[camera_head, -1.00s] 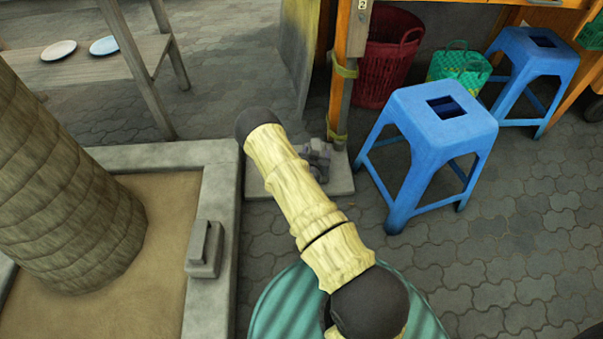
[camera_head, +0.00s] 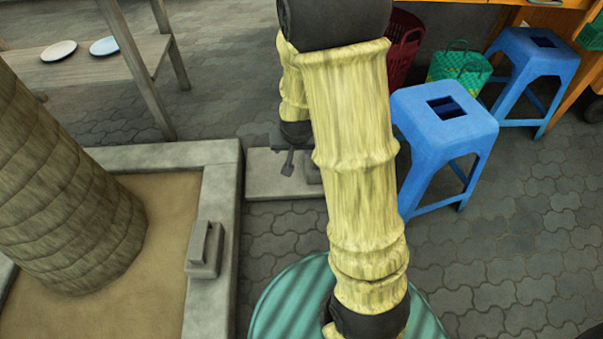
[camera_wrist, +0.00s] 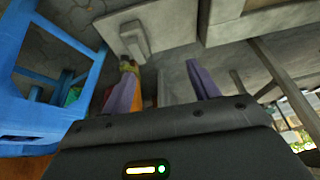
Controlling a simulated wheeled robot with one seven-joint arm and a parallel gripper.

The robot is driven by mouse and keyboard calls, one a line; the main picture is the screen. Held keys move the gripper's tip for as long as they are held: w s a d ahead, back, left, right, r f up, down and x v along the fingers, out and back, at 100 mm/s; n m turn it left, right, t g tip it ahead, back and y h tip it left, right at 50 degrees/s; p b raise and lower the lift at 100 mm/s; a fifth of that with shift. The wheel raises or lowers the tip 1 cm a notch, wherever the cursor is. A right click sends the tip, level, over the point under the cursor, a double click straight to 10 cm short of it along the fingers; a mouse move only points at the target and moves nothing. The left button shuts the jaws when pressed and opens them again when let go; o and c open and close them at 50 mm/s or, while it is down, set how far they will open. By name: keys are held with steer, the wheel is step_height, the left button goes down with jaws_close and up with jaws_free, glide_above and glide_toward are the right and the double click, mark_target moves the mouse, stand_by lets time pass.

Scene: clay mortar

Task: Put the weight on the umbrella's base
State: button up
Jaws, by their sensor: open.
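A grey block-shaped weight with a raised handle (camera_head: 205,248) sits on the planter's stone rim in the head view. A pale stone slab (camera_head: 262,188), which looks like the umbrella's base, lies right of the planter; it also shows in the wrist view (camera_wrist: 172,22). A similar grey block (camera_head: 313,170) stands on this slab, partly hidden by my arm; it shows in the wrist view (camera_wrist: 134,40). My gripper (camera_head: 288,166) appears over the slab, near that block. In the wrist view its purple fingers (camera_wrist: 160,65) are apart with nothing held between them.
The planter (camera_head: 205,290) with a thick trunk (camera_head: 65,200) fills the left. A blue stool (camera_head: 440,130) stands close right of my arm. A turquoise round top (camera_head: 270,300) is below it. A wooden table (camera_head: 80,70) stands at the back left.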

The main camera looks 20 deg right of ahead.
steer(key=s+a+r+n+g, duration=0.1)
steer(key=s+r, duration=0.2)
steer(key=s, duration=0.4)
steer(key=s+a+r+n+g, duration=0.1)
steer(key=s+r+n, duration=0.1)
steer(key=s+r, duration=0.2)
steer(key=s, duration=0.2)
steer(key=shift+s+a+n+y, duration=0.3)
steer(key=shift+s+y, duration=0.1)
